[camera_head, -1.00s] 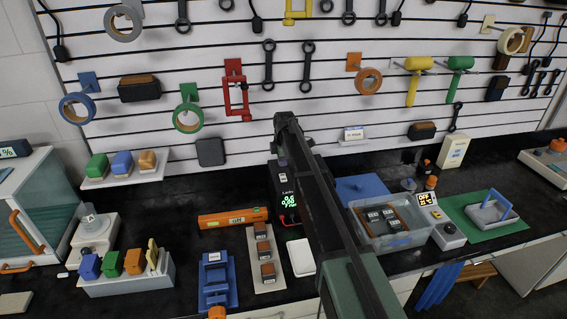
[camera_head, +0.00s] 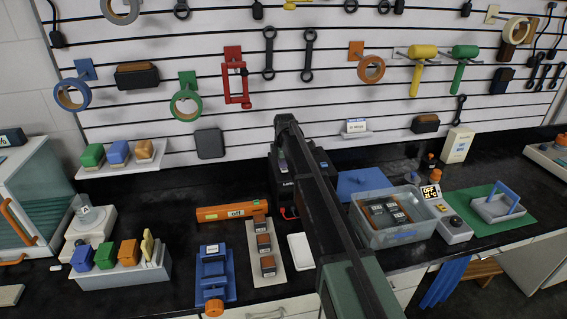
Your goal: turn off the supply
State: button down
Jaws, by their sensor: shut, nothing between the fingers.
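The supply (camera_head: 283,190) is a black box at the back of the bench, just left of my arm. A white label shows on its front, and a red lead comes out low on it. No lit digits show on the part of its front that I can see; my arm covers its right part. My arm runs from the bottom of the picture up across the supply. My gripper cannot be made out; it is hidden behind my own arm links near the supply.
An orange level (camera_head: 228,211), a blue vise (camera_head: 213,275) and a beige board with dark-topped blocks (camera_head: 281,280) lie to the left. A clear bin (camera_head: 385,239), a small unit reading OFF (camera_head: 453,229) and a green mat (camera_head: 513,225) stand to the right.

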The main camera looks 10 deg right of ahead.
aim_at(283, 169)
jog(key=shift+s+r, duration=0.1)
jog(key=shift+s, duration=0.7)
jog(key=shift+p, duration=0.3)
notch_tip(283, 169, up, 14)
jog(key=s+p, duration=0.1)
jog(key=p, duration=1.2)
jog(key=shift+s+p, duration=0.3)
jog(key=shift+p, duration=0.1)
jog(key=shift+w+a, duration=0.25)
jog(key=shift+w, duration=0.5)
jog(key=f+b, duration=0.4)
jog(key=w+f+b, duration=0.1)
jog(key=f+b, duration=0.9)
jog(key=shift+w, duration=0.3)
